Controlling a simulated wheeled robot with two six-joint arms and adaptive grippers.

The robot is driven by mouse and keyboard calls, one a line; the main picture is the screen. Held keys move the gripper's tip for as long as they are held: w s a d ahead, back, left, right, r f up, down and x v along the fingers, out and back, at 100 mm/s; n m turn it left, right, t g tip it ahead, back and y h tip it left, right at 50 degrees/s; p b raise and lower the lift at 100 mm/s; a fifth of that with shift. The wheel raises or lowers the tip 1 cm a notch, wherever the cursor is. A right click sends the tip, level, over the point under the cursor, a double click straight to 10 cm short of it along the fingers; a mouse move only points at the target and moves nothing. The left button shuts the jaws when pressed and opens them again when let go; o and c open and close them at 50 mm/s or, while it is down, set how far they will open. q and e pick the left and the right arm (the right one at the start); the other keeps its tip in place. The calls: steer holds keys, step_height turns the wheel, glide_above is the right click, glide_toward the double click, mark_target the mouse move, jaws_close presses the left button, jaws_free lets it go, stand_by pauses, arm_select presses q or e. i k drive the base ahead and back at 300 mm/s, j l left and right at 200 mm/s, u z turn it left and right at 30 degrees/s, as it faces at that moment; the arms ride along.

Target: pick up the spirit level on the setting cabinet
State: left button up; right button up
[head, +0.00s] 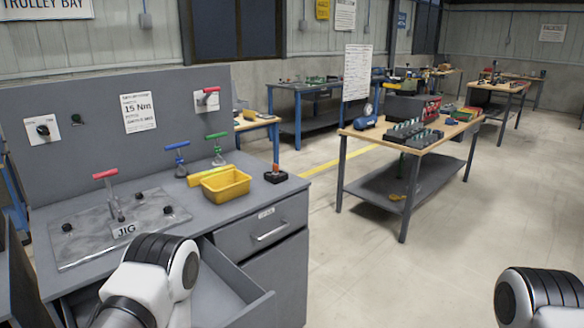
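The setting cabinet (245,207) is grey and stands at the left in the head view. A long yellow bar (197,179), which looks like the spirit level, lies on its top. It is just behind and left of a yellow bin (226,184), which hides part of it. My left arm comes in low, in front of the cabinet near the jig plate, to the left of the bar. My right arm shows only at the lower right corner, far from the cabinet. Neither gripper's fingers can be seen.
A jig plate (90,233) with a red-handled clamp (106,175) covers the cabinet top's left. Blue (176,146) and green (216,136) handled clamps stand behind the bar. A drawer (246,316) is pulled open at the front. The floor (350,270) to the right is clear.

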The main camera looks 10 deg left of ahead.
mark_target(192, 181)
steer(key=i+l+z, duration=0.2)
steer(key=i+z, duration=0.8)
